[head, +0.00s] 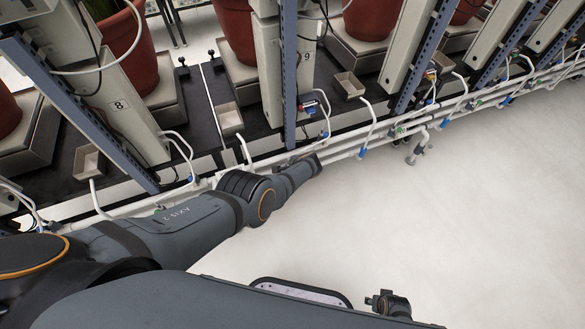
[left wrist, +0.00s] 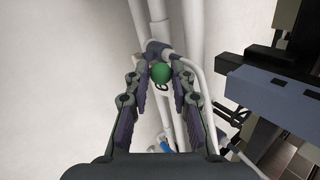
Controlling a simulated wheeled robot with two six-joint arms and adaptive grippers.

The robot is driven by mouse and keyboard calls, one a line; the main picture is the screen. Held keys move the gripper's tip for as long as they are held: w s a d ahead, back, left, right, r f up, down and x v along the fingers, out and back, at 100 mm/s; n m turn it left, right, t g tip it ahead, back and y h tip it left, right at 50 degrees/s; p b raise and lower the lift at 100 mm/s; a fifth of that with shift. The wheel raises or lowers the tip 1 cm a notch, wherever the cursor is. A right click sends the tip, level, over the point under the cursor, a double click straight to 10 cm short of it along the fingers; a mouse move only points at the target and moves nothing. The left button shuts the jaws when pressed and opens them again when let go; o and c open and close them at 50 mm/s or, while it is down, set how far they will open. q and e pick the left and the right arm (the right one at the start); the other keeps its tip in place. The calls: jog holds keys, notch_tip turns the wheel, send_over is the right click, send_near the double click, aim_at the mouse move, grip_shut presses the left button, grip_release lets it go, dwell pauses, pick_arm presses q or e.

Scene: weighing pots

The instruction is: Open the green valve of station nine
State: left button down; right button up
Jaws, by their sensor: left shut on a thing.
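The green valve (left wrist: 160,72) shows in the left wrist view as a round green knob on a white pipe with a grey fitting. My left gripper (left wrist: 162,76) has its two fingertips on either side of the knob, closed on it. In the head view my left arm reaches from the left to the white pipes below the post marked 9 (head: 307,57). There the arm hides the valve, and the fingers cannot be made out clearly. I cannot tell how far the valve is turned.
White pipes (head: 340,154) with blue fittings (head: 361,153) run along the front of the stations. A post marked 8 (head: 118,105) stands to the left. Red-brown pots (head: 236,30) stand behind the posts. The pale floor (head: 480,220) in front is mostly clear.

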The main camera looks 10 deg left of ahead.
pick_arm(q)
jog(key=shift+w+a+r, duration=0.1)
jog(key=shift+w+r, duration=0.1)
jog(key=shift+w, duration=0.15)
jog(key=c, duration=1.2)
grip_release()
jog(key=shift+f, duration=0.1)
jog(key=shift+s+f, duration=0.1)
jog(key=shift+s, duration=0.05)
jog(key=shift+s, duration=0.1)
